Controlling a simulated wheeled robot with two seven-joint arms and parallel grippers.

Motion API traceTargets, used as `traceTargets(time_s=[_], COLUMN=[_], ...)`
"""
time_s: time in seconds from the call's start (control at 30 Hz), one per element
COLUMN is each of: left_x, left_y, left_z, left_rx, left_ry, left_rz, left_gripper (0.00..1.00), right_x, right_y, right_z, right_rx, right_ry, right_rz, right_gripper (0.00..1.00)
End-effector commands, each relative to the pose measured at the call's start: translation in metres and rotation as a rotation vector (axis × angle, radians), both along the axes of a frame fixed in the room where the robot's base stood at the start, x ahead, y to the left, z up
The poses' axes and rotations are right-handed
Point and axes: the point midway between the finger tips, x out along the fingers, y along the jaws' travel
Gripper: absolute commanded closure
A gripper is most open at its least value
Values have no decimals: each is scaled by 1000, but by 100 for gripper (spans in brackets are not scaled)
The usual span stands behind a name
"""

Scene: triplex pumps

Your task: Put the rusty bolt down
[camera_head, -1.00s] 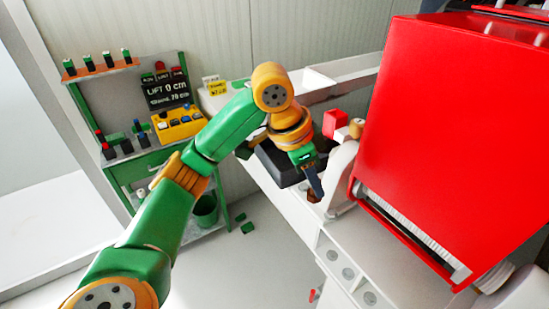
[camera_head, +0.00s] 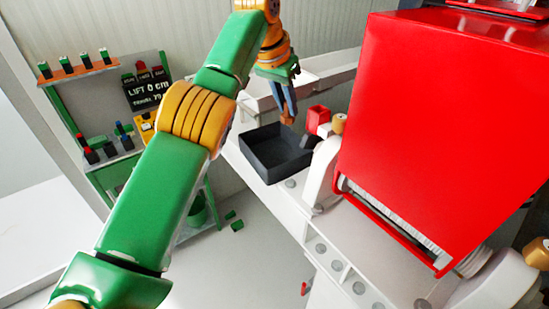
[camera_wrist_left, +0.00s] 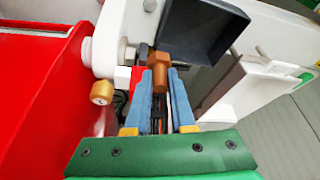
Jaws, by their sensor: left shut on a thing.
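My left gripper (camera_head: 288,113) reaches in from the left and points down beside the red machine. It is shut on the rusty bolt (camera_head: 287,120), a small orange-brown piece at its fingertips. In the left wrist view, the gripper (camera_wrist_left: 160,82) has its blue fingers on both sides of the rusty bolt (camera_wrist_left: 158,61), whose wider head sticks out past the tips. The dark tray (camera_head: 272,176) lies just below the bolt in the head view. In the wrist view the tray (camera_wrist_left: 215,45) is beyond and right of the bolt. The exact gap between them is unclear.
The big red machine block (camera_head: 450,130) fills the right side. A small red block (camera_head: 317,118) and a white curved bracket (camera_head: 325,170) stand close right of the tray. A green-framed shelf (camera_head: 110,165) with a lift sign stands at left.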

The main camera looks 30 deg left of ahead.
Motion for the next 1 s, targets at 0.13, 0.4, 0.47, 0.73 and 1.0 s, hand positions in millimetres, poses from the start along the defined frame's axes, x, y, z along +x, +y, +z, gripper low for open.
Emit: traceTargets(time_s=[0.13, 0.4, 0.47, 0.73, 1.0], left_x=[1, 4, 6, 11, 10], left_y=[1, 2, 2, 1, -1], left_z=[-2, -6, -9, -17, -33], left_rx=[3, 2, 2, 1, -2], left_ry=[1, 4, 2, 1, 2], left_rz=[11, 51, 67, 93, 133], left_gripper=[100, 100, 100, 100, 100], right_x=[0, 0, 0, 0, 0], right_y=[0, 0, 0, 0, 0], right_z=[0, 2, 2, 3, 4], right_rx=[0, 0, 0, 0, 0], right_ry=[0, 0, 0, 0, -1], right_rz=[0, 0, 0, 0, 0], right_gripper=[50, 50, 50, 50, 50])
